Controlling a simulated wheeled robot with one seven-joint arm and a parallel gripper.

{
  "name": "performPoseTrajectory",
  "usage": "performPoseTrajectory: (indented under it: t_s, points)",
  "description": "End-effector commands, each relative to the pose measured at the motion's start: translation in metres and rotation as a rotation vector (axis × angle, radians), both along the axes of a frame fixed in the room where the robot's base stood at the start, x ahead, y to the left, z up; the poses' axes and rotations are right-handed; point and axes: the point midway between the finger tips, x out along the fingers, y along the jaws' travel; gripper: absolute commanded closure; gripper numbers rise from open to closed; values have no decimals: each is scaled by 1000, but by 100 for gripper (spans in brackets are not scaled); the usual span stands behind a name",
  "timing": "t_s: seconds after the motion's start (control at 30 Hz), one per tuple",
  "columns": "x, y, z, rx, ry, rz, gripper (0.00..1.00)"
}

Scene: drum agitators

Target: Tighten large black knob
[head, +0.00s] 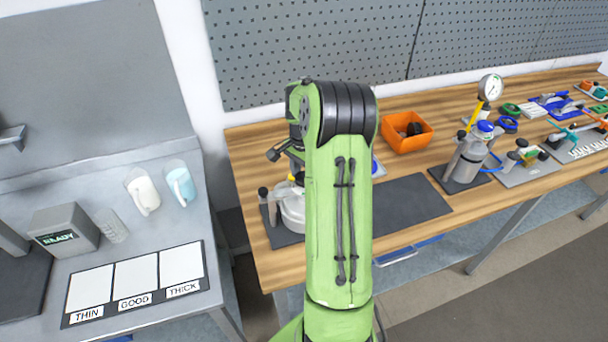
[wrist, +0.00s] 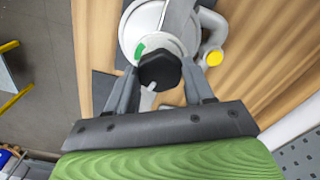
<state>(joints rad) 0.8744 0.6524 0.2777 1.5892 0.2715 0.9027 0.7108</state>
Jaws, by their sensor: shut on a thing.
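The large black knob (wrist: 160,70) sits in front of a round grey-white drum (wrist: 136,26) in the wrist view, with a green mark beside it. My gripper (wrist: 162,82) has its two grey fingers on either side of the knob and is shut on it. In the head view the drum (head: 291,214) stands on a dark mat at the left of the wooden bench, partly behind my green arm. The knob and my fingertips are hidden there by the arm.
An orange bin (head: 407,132) with dark items stands behind the arm. A bare dark mat (head: 405,203) lies between. A grey table at left holds two jugs and a panel (head: 136,283) labelled THIN, GOOD, THICK.

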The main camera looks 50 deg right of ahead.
Motion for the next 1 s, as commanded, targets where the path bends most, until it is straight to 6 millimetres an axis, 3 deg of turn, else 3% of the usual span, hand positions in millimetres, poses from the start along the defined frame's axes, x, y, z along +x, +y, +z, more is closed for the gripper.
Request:
performPoseTrajectory:
  t_s: [0.67,0.7,0.83,1.0]
  points:
    - [2,-2,5,-9,-10,-63,78]
    - [2,-2,5,-9,-10,-62,43]
    - [1,-2,4,-7,-8,-62,23]
    - [1,-1,2,-4,-4,-61,22]
